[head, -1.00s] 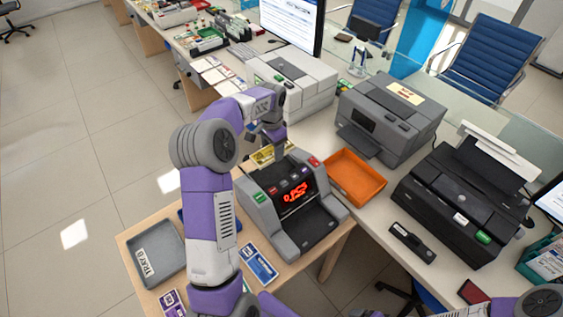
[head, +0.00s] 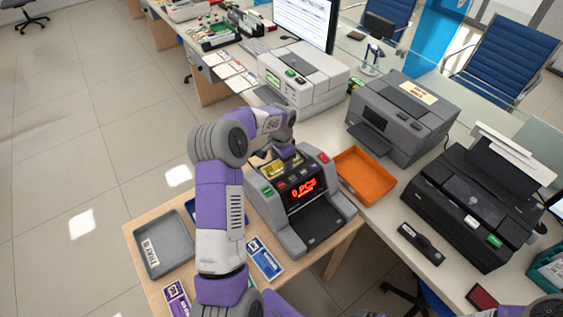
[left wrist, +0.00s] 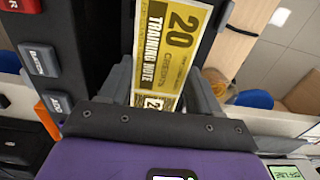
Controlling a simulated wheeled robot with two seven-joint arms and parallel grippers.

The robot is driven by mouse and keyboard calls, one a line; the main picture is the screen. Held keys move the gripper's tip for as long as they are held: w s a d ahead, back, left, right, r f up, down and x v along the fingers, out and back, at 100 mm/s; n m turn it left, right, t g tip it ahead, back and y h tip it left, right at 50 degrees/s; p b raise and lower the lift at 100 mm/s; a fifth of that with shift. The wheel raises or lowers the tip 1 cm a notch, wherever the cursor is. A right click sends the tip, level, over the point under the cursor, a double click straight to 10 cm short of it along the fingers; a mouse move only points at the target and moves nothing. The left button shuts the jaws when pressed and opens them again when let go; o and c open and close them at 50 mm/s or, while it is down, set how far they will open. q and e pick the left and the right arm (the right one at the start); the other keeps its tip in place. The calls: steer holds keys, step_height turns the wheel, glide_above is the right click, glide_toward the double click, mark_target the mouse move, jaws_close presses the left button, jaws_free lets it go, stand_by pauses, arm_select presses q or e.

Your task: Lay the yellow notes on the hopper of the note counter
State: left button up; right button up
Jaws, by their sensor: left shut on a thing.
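The grey note counter (head: 265,215) stands on the wooden table, its red display reading 0 PCS. The yellow notes (head: 271,168) are at the hopper area, at the counter's back top. My left gripper (head: 284,153) comes down over them from above. In the left wrist view, the left gripper (left wrist: 162,88) is shut on the yellow notes (left wrist: 170,45), which read 20 TRAINING NOTE. Dark walls of the counter (left wrist: 90,30) flank the notes on both sides. I cannot tell whether the notes touch the hopper floor. My right gripper is out of view.
An orange tray (head: 393,187) lies close to the right of the counter. A grey tray (head: 163,264) and blue notes (head: 266,258) lie on the wooden table at left and front. A grey printer (head: 425,142) and a black printer (head: 460,235) stand on the right.

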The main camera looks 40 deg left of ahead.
mark_target(282, 165)
arm_select(q)
steer(key=o, duration=1)
steer(key=shift+f, duration=0.15)
steer(key=shift+o, duration=0.2)
steer(key=shift+r, duration=0.3)
step_height(282, 165, up, 12)
steer(key=p, duration=0.2)
steer(key=shift+f, duration=0.1)
